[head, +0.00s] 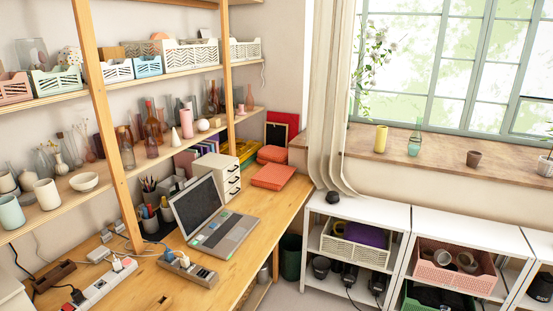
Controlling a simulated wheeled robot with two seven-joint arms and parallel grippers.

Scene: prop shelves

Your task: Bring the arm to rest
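Neither of my arms nor either gripper shows in the head view. I cannot see where they are or whether they hold anything. The task names no other object. The wooden desk (150,284) below me shows no part of my arms over it.
An open laptop (212,222) and power strips (105,284) are on the desk. Wooden shelves (85,197) with bottles and vases stand along the left wall. Low white shelves (365,212) with crates stand under the window sill (440,162). Little floor shows.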

